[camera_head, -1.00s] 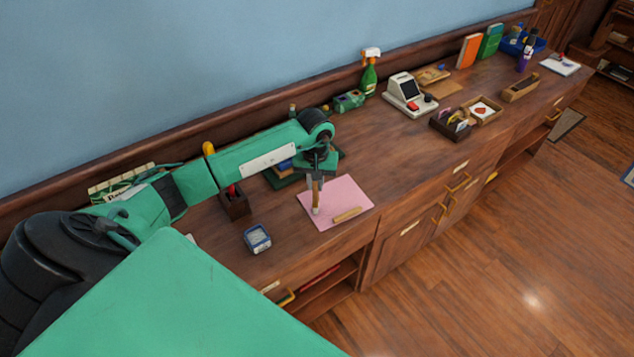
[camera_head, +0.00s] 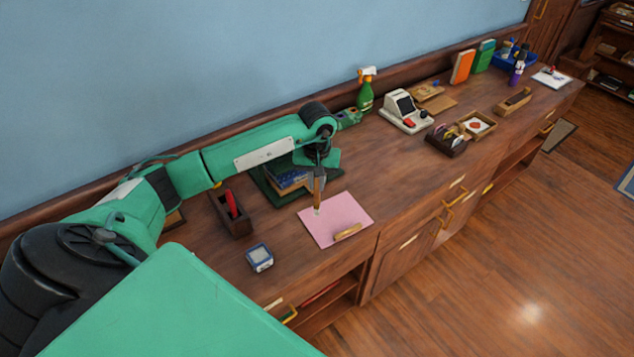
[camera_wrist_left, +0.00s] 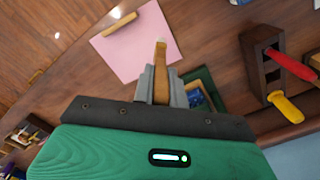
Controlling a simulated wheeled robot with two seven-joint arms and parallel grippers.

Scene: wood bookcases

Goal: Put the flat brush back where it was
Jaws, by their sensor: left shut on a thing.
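The flat brush (camera_head: 317,195) hangs upright from my left gripper (camera_head: 317,172), which is shut on it. In the head view the brush is over the near-left part of a pink sheet (camera_head: 350,212); I cannot tell whether its lower end touches the sheet. In the left wrist view the brush (camera_wrist_left: 160,62) sticks out between the fingers of the left gripper (camera_wrist_left: 161,85), its pale tip toward the pink sheet (camera_wrist_left: 128,50). My right gripper is in neither view.
A tan wooden piece (camera_head: 348,232) lies on the sheet. A dark holder (camera_head: 237,222) with a red-handled tool, a green tray (camera_head: 262,186) with a blue book and a small blue-white device (camera_head: 259,257) are nearby. A cash register (camera_head: 404,112) stands farther right.

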